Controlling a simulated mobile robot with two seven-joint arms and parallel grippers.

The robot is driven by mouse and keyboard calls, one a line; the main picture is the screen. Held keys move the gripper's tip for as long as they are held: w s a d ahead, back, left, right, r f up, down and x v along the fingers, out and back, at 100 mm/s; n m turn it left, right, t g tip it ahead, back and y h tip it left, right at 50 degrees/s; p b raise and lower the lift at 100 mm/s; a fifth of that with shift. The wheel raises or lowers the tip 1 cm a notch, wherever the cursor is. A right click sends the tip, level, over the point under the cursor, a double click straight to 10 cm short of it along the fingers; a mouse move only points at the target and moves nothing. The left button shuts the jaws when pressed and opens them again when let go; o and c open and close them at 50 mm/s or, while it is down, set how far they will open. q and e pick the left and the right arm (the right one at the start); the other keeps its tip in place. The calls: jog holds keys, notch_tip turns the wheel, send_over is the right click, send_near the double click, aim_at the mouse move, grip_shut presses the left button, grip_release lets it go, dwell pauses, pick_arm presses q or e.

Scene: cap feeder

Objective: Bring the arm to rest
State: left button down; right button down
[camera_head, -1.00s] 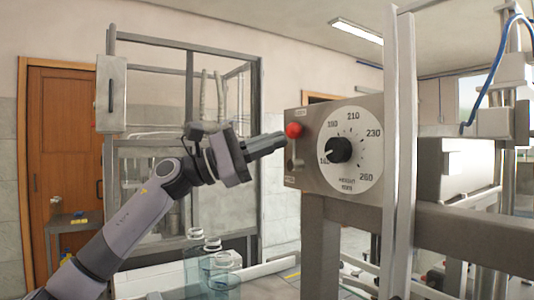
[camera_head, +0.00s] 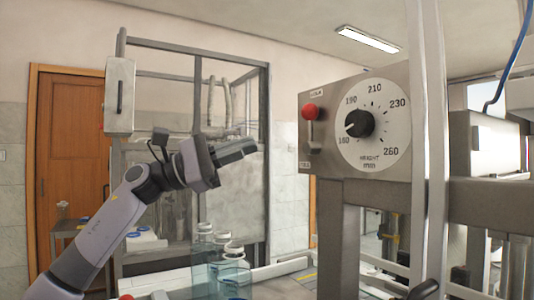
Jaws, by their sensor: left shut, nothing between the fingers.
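My left gripper (camera_head: 236,151) is at the end of my left arm, which comes in from the lower left. It is shut and empty, and points right towards the control box (camera_head: 352,166) with clear air between them. The box carries a red button (camera_head: 310,111), a small lever switch (camera_head: 310,134) below it, and a round height dial with a black knob (camera_head: 359,123). My right gripper is not in view.
A glazed metal-framed cabinet (camera_head: 262,95) stands behind the arm. A grey upright post (camera_head: 426,110) rises at the right of the dial. A wooden door (camera_head: 70,165) is at the far left.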

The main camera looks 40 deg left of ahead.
pick_arm(q)
jog(key=b+v, duration=0.1)
jog(key=v, duration=0.3)
jog(key=shift+a, duration=0.1)
jog(key=shift+w, duration=0.1)
